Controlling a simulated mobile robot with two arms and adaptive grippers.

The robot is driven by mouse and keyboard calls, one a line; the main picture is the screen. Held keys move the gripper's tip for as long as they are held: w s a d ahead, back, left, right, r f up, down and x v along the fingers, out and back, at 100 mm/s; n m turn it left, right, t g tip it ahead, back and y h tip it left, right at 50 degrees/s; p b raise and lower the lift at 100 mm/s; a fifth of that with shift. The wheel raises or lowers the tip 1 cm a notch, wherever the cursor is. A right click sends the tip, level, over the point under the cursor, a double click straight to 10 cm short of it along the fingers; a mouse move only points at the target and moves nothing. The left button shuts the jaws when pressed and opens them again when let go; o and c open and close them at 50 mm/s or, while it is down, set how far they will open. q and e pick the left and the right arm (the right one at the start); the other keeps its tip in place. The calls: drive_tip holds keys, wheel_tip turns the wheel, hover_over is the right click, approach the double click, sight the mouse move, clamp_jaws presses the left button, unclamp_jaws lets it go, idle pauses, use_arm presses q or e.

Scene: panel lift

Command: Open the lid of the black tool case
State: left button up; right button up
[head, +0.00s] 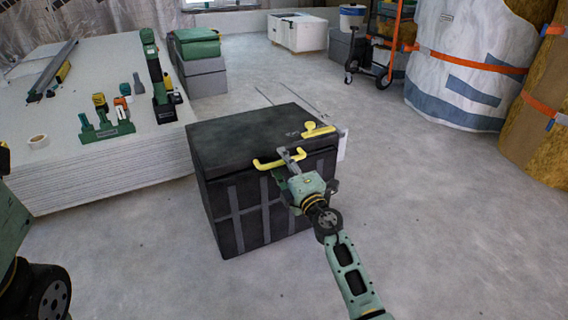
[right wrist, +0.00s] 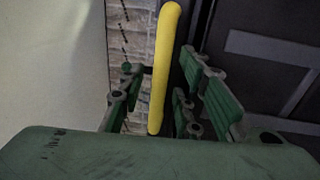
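The black tool case (head: 245,150) stands on the floor in the middle of the head view, its lid (head: 240,127) down. A yellow handle (head: 266,164) runs along the upper front edge. My right gripper (head: 289,163) is at this handle, at the front of the case. In the right wrist view, the yellow handle (right wrist: 163,70) lies between the spread fingers of my right gripper (right wrist: 170,92), with gaps visible on both sides. The fingers look open and not closed on it. My left gripper is not in view.
A stack of white boards (head: 110,160) with tools on it stands to the left of the case. Grey and green cases (head: 203,75) stand behind. Wrapped rolls (head: 465,65) stand at the back right. The floor (head: 440,230) to the right is clear.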

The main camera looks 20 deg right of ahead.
drive_tip(key=shift+c, duration=0.2)
clamp_jaws()
idle(0.4)
